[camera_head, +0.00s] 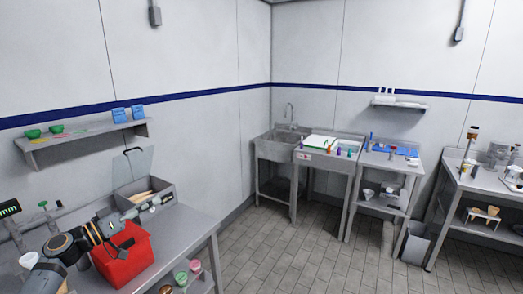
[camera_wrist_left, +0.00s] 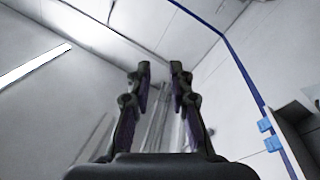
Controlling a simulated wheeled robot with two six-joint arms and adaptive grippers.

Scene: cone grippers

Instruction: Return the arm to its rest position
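My left arm comes in at the lower left of the head view, over the near-left metal table. Its dark left gripper (camera_head: 118,234) is in front of or over a red container (camera_head: 124,264); I cannot tell whether they touch. In the left wrist view the two fingers of the left gripper (camera_wrist_left: 160,72) stand apart with nothing between them. They point up toward the wall and ceiling. My right arm and gripper are not in view.
The table (camera_head: 180,243) also holds a grey bin with a raised clear lid (camera_head: 148,190). A wall shelf (camera_head: 85,138) with green bowls and blue packs is above. A sink (camera_head: 281,148) and more work tables line the far walls. The tiled floor (camera_head: 290,255) in the middle is clear.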

